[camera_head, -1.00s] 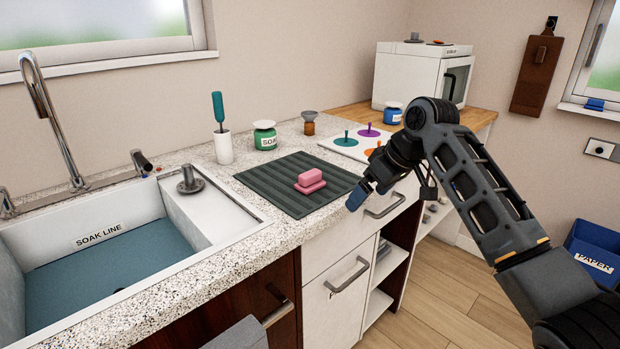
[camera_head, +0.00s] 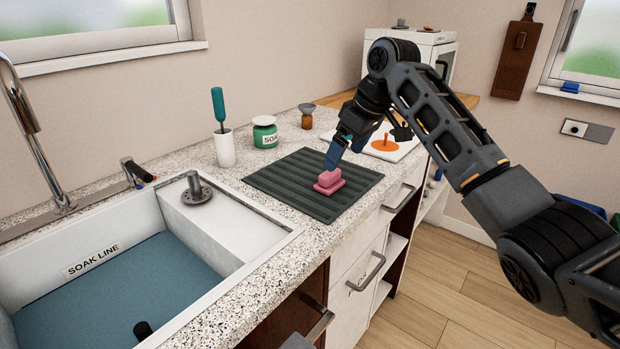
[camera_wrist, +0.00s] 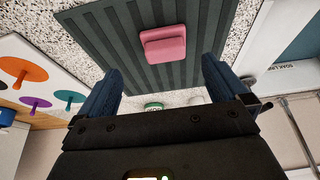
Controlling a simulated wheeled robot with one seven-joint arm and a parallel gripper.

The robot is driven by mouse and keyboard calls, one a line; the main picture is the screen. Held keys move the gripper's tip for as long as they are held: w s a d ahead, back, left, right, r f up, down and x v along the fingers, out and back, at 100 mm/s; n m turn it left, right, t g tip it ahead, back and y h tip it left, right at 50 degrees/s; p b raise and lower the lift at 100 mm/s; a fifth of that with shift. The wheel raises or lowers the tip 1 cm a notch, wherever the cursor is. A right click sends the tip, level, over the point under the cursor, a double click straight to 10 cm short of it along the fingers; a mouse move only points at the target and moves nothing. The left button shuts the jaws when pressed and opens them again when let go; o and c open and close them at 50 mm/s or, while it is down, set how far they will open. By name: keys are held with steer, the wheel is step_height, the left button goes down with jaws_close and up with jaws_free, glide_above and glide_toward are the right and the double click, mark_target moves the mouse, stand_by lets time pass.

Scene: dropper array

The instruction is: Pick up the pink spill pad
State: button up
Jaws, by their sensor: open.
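The pink spill pad (camera_head: 329,182) lies on the dark ridged mat (camera_head: 285,190) on the counter, near the mat's right side. It looks like two pink layers, a smaller one on a wider one. In the wrist view the pad (camera_wrist: 164,45) shows ahead of my gripper, between the lines of the two fingers. My gripper (camera_head: 345,150) is open and empty, just above and behind the pad in the head view. In the wrist view the blue fingers (camera_wrist: 160,85) stand wide apart, and the pad is beyond their tips. I cannot tell whether any finger touches it.
The sink (camera_head: 120,262) is at the left. Behind the mat stand a white cup with a teal-handled tool (camera_head: 225,148), a green soak jar (camera_head: 265,133) and a brown dropper (camera_head: 307,117). A white board with coloured pegs (camera_head: 405,150) lies behind my gripper.

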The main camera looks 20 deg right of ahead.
mark_target(331, 175)
steer(key=shift+w+a+f, duration=0.25)
steer(key=shift+a+f, duration=0.1)
steer(key=shift+f, duration=0.2)
steer(key=x, duration=0.6)
steer(key=shift+a+f, duration=0.25)
steer(key=shift+a, duration=0.05)
steer(key=c, duration=1.1)
